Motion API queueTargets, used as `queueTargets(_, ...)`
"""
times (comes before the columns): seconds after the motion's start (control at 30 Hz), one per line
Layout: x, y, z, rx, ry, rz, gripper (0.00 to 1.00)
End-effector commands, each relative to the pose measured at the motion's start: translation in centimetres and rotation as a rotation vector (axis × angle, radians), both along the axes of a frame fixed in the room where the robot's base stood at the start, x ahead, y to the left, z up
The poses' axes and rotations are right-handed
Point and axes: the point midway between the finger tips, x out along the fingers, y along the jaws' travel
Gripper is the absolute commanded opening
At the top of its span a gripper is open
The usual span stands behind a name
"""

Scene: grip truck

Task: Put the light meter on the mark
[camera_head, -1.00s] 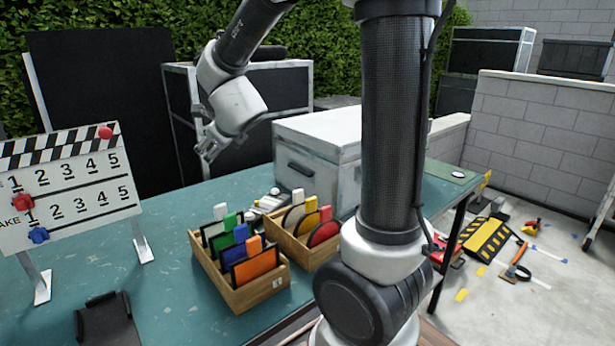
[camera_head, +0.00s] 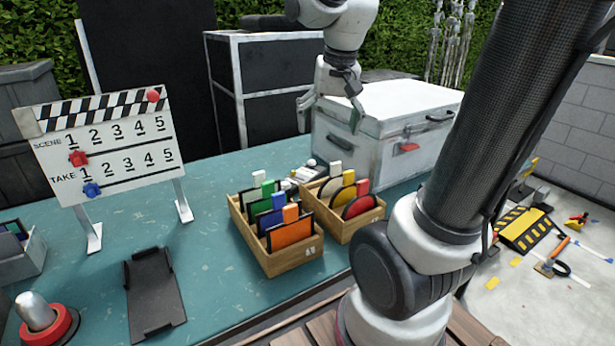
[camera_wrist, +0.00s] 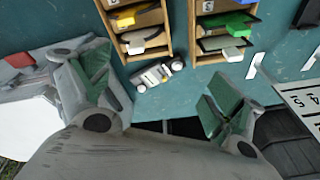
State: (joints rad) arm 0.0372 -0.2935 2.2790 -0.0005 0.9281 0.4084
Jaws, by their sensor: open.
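The light meter, a small pale device with a white round end (camera_head: 305,173), lies on the teal table behind the wooden boxes, partly hidden by them in the head view. In the wrist view the light meter (camera_wrist: 158,74) lies whole on the table, between my two fingers in the picture. My gripper (camera_head: 330,110) is open and empty, above and behind the light meter, beside the white case. The wrist view shows its green-padded fingers (camera_wrist: 160,98) spread apart. I cannot make out the mark in the current views.
Two wooden boxes (camera_head: 283,262) of coloured cards stand just in front of the light meter. A large white case (camera_head: 372,150) stands to its right. A clapperboard (camera_head: 105,150) and a black tray (camera_head: 153,292) are at the left. Table between clapperboard and boxes is bare.

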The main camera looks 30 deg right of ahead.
Motion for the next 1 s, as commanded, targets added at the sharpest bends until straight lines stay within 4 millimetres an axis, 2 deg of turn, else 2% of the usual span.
queueTargets(0.03,2.3,-0.3,-1.0,0.014,0.032,-0.065,0.93)
queueTargets(0.2,9.8,-1.5,-5.2,0.056,0.109,-0.313,0.93)
queueTargets(0.3,13.5,-2.3,-8.5,0.071,0.150,-0.450,0.93)
queueTargets(0.4,16.2,-2.9,-11.7,0.081,0.182,-0.563,0.93)
queueTargets(0.5,17.9,-3.4,-14.1,0.085,0.202,-0.641,0.93)
queueTargets(0.6,18.8,-3.6,-15.5,0.087,0.213,-0.685,0.93)
queueTargets(1.0,19.1,-3.7,-20.5,0.087,0.220,-0.698,0.93)
